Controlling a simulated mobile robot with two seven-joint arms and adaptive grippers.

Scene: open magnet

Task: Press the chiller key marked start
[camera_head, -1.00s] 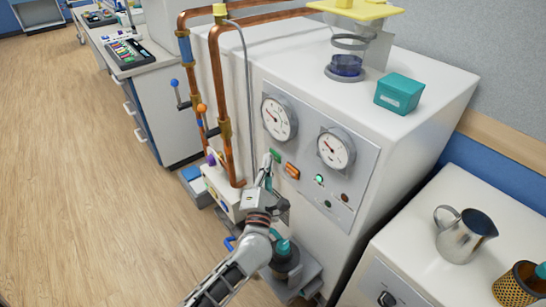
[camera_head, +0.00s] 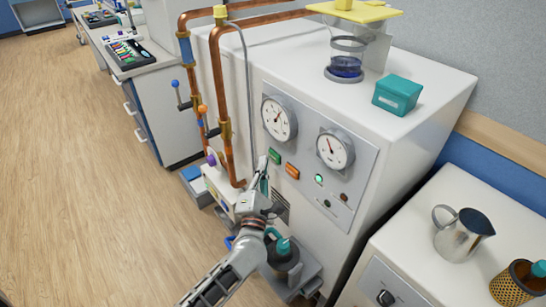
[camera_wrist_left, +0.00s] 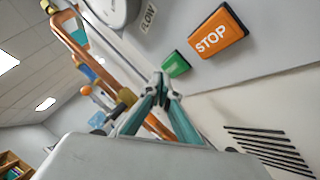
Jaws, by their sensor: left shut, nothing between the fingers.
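The chiller panel (camera_head: 310,160) is on the front of a white cabinet. Its green key (camera_head: 275,156) sits left of the orange key (camera_head: 292,171). In the left wrist view the orange key (camera_wrist_left: 217,33) reads STOP. The green key (camera_wrist_left: 175,64) is beside it, and I cannot read its marking. My left gripper (camera_head: 263,163) is shut and empty, with its fingertips just left of and below the green key, seemingly apart from it. In the left wrist view the closed fingertips (camera_wrist_left: 160,80) are just below the green key. My right gripper is not in view.
Two dial gauges (camera_head: 279,118) (camera_head: 335,150) are above the keys, and a green lamp (camera_head: 319,180) glows to their right. Copper pipes (camera_head: 222,110) with valve levers stand left of the panel. A steel jug (camera_head: 462,235) stands on the right cabinet.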

